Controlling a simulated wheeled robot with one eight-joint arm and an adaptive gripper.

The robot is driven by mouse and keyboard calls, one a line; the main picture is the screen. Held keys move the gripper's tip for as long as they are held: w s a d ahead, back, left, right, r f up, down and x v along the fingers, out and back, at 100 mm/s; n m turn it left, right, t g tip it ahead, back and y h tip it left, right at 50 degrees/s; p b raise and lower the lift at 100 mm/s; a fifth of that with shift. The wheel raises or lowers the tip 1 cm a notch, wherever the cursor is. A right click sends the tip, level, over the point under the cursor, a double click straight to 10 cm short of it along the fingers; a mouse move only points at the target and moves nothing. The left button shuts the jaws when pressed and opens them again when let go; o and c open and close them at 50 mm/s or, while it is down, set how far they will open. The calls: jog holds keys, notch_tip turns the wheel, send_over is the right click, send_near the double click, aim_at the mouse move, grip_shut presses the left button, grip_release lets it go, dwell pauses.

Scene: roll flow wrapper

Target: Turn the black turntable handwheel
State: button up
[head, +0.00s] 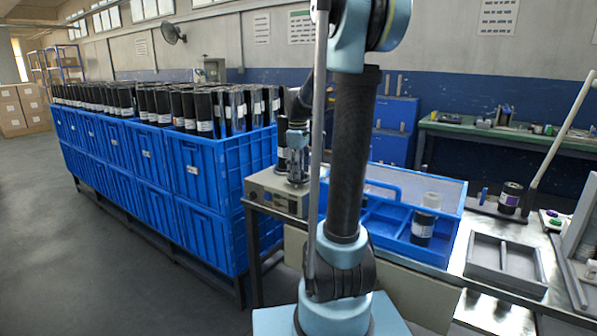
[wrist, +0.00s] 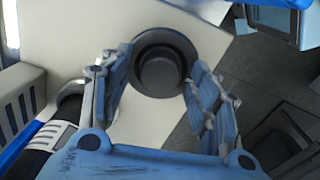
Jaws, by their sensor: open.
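A round black handwheel (wrist: 162,62) with a raised centre hub sits on a cream-coloured surface in the upper middle of the wrist view. My gripper (wrist: 159,60) is open, with one blue finger on each side of the wheel. The fingers overlap the wheel's edges in this view, and I cannot tell whether they touch it. In the head view my gripper (head: 297,160) points down over a small grey box-shaped unit (head: 276,194) at the table's left end. The handwheel cannot be made out in the head view.
Blue crates (head: 200,180) with black rolls on top stand left of the unit. A blue divided tray (head: 450,225) holding a bottle (head: 423,222) lies to its right, partly behind my arm. A grey tray (head: 503,262) is further right. Floor at left is clear.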

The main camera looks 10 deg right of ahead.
jog(key=c, duration=1.1)
jog(key=shift+m, duration=0.3)
jog(key=m, duration=0.4)
jog(key=shift+w+m, duration=0.1)
jog(key=shift+m, duration=2.6)
jog(key=o, duration=1.1)
